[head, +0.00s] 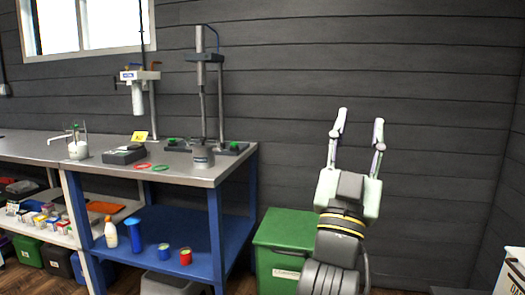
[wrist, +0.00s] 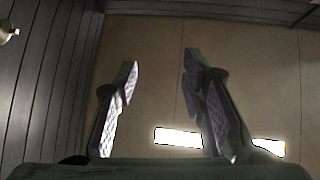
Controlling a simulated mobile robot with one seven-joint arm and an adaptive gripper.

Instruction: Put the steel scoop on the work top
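My gripper (head: 359,128) is raised upright in front of the dark plank wall, to the right of the work top. Its two fingers are spread apart with nothing between them. In the wrist view my gripper (wrist: 160,85) is also open and empty, with the ceiling behind it. The work top (head: 185,176) is a grey steel surface on a blue frame at the left. I cannot make out a steel scoop in either view.
On the work top stand a press (head: 203,95), a dark scale (head: 124,155), a grey metal pot (head: 202,157) and red and green rings. Bottles and small tins are on the blue lower shelf (head: 200,235). A green bin (head: 285,240) stands beside the bench, near my arm.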

